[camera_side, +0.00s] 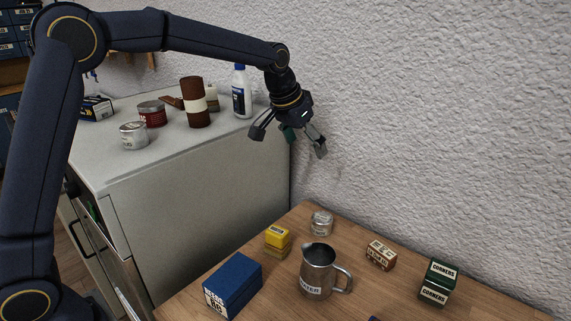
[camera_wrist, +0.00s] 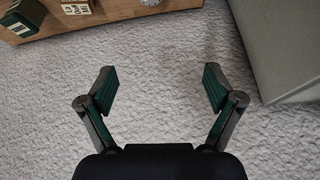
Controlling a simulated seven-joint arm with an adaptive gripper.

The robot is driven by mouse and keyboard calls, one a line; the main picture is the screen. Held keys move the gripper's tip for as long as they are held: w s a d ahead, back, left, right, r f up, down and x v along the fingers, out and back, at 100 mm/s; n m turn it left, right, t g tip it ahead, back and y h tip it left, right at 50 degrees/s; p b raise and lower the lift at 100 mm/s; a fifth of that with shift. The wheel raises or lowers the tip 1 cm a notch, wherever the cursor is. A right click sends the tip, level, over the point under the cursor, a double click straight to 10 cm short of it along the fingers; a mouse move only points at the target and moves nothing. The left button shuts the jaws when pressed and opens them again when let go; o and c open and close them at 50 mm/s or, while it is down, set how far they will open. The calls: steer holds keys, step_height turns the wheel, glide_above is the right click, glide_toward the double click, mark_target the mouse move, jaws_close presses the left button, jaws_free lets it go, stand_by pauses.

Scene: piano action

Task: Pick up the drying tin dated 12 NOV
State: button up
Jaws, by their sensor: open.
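I cannot read the date 12 NOV on any tin. A small silver tin (camera_side: 321,223) stands on the wooden table near the wall; a round tin edge (camera_wrist: 150,2) shows at the top of the wrist view. Another silver tin (camera_side: 133,135) with a pale label stands on the grey cabinet top, in front of a red tin (camera_side: 152,114). My gripper (camera_side: 288,144) is open and empty, high in front of the white wall, apart from every tin. In the wrist view its open fingers (camera_wrist: 160,78) have only wall between them.
The wooden table (camera_side: 285,225) holds a metal pitcher (camera_side: 318,272), a blue box (camera_side: 233,285), yellow boxes (camera_side: 278,239), a small brown box (camera_side: 381,254) and a green box (camera_side: 438,283). On the cabinet (camera_side: 200,175) stand a brown roll (camera_side: 195,103) and a bottle (camera_side: 241,94).

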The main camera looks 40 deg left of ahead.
steer(key=g, duration=0.2)
glide_toward(321, 218)
steer(key=x, duration=0.5)
steer(key=shift+w+f, duration=0.2)
steer(key=shift+f, duration=0.05)
steer(key=x, duration=0.5)
steer(key=shift+f, duration=0.4)
steer(key=c, duration=1.3)
steer(key=shift+r, duration=0.15)
